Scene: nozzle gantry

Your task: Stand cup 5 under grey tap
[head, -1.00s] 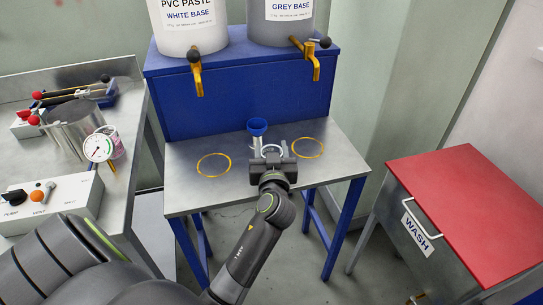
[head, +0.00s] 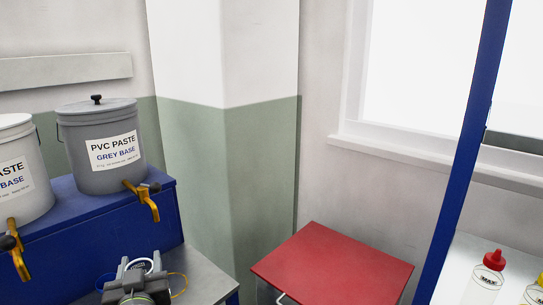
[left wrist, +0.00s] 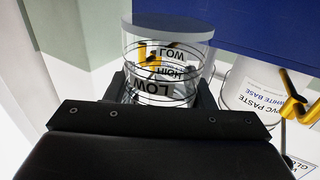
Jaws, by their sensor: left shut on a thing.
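My left gripper (head: 140,280) is at the bottom of the head view, above the metal bench (head: 208,270). It is shut on a clear cup with black ring lines and LOW and HIGH print, which fills the middle of the left wrist view (left wrist: 168,65). I see no number 5 on the cup. Its pale rim shows beyond the gripper in the head view. The grey tap (head: 148,202), brass with a dark knob, hangs from the grey bucket (head: 92,165). A yellow ring (head: 184,284) on the bench below it is partly hidden, just right of the gripper. My right gripper is not in view.
The white-base bucket (head: 20,190) and its brass tap (head: 18,258) stand to the left on the blue stand (head: 85,215). A blue-rimmed object (head: 104,281) is close left of the gripper. A red-topped box (head: 332,262) stands right, past a floor gap.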

